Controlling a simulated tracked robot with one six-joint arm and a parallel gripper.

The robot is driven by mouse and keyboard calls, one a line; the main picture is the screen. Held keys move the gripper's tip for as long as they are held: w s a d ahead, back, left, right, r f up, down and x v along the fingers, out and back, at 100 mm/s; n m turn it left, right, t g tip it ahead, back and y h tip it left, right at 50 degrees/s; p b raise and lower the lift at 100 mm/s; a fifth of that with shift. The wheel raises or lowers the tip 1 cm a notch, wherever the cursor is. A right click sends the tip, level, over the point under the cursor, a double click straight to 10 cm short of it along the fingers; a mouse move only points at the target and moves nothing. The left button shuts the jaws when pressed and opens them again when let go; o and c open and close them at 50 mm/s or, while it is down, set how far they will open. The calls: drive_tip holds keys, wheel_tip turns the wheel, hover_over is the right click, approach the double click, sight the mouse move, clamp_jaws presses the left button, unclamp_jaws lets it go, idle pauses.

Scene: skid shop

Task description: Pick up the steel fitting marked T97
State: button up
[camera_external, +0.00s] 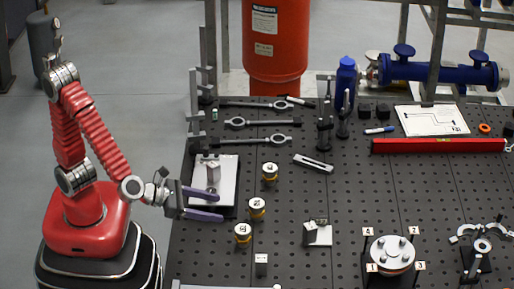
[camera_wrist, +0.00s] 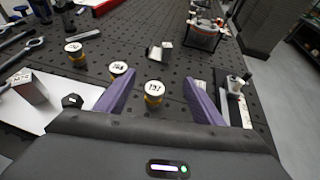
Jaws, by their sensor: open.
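Three short round fittings with white marked tops and yellow bands stand upright on the black perforated bench. In the wrist view the nearest fitting (camera_wrist: 154,90) shows between my finger tips, with an upside-down mark that looks like T97, though small. It seems to be the lowest of the three in the external view (camera_external: 243,234). The middle fitting (camera_external: 257,208) and the far fitting (camera_external: 270,172) have marks too small to read surely. My gripper (camera_external: 222,205) is open and empty, its purple fingers pointing right, left of the fittings; it also shows in the wrist view (camera_wrist: 162,80).
A tray (camera_external: 228,170) with a metal block lies beside my gripper. A small block (camera_external: 261,262) stands near the bench front. Wrenches (camera_external: 255,122) lie behind.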

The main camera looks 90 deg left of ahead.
wheel_tip(320, 180, down, 10)
drive_tip(key=shift+w, duration=0.1)
idle(0.4)
approach(254, 243)
drive_tip(key=w, duration=0.2)
drive_tip(key=w+r, duration=0.1)
drive_tip(key=w, duration=0.1)
drive_tip(key=shift+a, duration=0.3)
drive_tip(key=shift+w, duration=0.15)
drive_tip(key=shift+x, duration=2.65)
drive_tip(key=shift+a+r, duration=0.1)
drive_tip(key=shift+a, duration=0.1)
drive_tip(key=shift+c, duration=0.6)
drive_tip(key=c, duration=1.1)
